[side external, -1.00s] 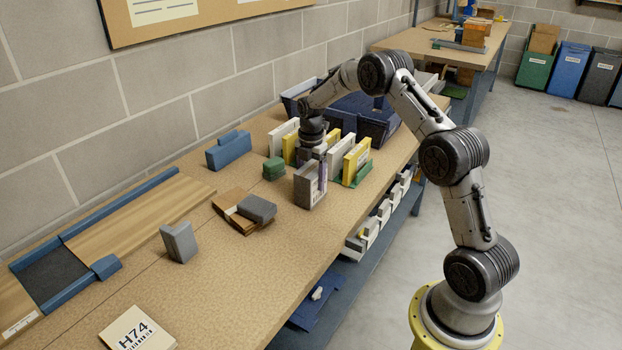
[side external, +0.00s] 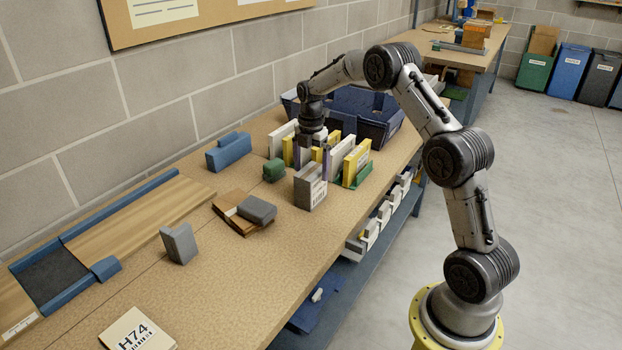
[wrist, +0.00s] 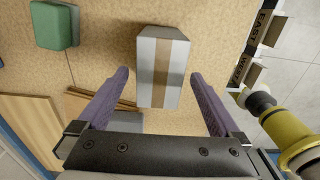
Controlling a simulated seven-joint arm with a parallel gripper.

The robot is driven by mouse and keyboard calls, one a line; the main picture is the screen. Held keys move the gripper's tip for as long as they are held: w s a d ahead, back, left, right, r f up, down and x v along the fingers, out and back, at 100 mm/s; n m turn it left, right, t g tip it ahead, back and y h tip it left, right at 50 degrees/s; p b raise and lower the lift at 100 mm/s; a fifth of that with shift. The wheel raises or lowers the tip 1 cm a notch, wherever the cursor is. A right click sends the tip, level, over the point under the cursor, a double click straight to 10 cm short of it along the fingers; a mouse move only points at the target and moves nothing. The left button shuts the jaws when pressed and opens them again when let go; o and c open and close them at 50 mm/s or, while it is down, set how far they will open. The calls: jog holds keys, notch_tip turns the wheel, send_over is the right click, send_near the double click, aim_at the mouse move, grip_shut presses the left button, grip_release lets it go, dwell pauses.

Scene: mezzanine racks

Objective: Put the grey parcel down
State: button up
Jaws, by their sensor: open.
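The grey parcel (side external: 311,187) stands upright on the bench, with a barcode label on the side facing the camera. In the wrist view the grey parcel (wrist: 147,72) shows from above with a brown tape strip along its top. My gripper (side external: 312,162) is open and empty, raised above the parcel. In the wrist view its two purple fingers (wrist: 160,76) are spread wide, one to each side of the parcel, with clear gaps.
White and yellow upright packets (side external: 356,162) stand close behind the parcel, beside a dark blue bin (side external: 378,132). A green block (side external: 274,170) is to the left. Flat brown cardboard (side external: 232,220) with a grey block (side external: 257,209) lies front left. The front bench is mostly clear.

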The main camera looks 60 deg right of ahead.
notch_tip(320, 180, up, 8)
jog(key=shift+a+f, duration=0.1)
jog(key=s+a+r+m+t, duration=0.3)
jog(key=s+a+r+m, duration=0.5)
jog(key=s+a+r, duration=0.5)
jog(key=s+a+f+m+t, duration=0.1)
jog(key=s+a+f+m, duration=0.1)
jog(key=s+a+m, duration=0.3)
jog(key=s+a+f+m+t, duration=0.1)
jog(key=s+a+m, duration=0.3)
jog(key=s, duration=0.8)
jog(key=shift+s+a+f+m+t, duration=0.3)
jog(key=shift+a+f+m, duration=0.1)
jog(key=shift+f+m, duration=0.1)
